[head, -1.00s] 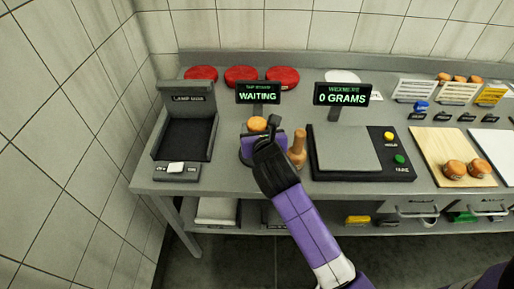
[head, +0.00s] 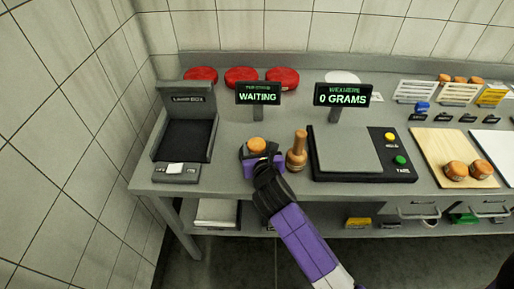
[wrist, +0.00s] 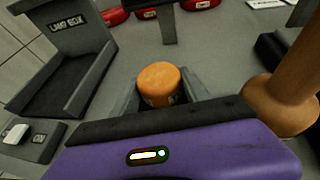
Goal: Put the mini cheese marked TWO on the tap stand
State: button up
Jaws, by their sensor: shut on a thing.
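An orange mini cheese (head: 257,145) sits between the fingers of my gripper (head: 257,152), at or just above the tap stand (head: 244,153). In the wrist view the mini cheese (wrist: 159,80) is upright, with the grey fingers of my gripper (wrist: 160,92) closed on its two sides. A dark mark shows on its side, but I cannot read it. The cheese and my gripper hide most of the stand, and I cannot tell whether the cheese touches it. The tap stand display (head: 258,96) reads WAITING.
A wooden mallet (head: 298,152) stands close to the right of my gripper. The lamp box (head: 187,130) is at left, the weigher (head: 348,150) at right, reading 0 GRAMS. Two orange cheeses lie on a wooden board (head: 436,150). Red wheels (head: 241,76) line the back.

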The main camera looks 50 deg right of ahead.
jog(key=shift+f, duration=0.1)
jog(key=o, duration=1.4)
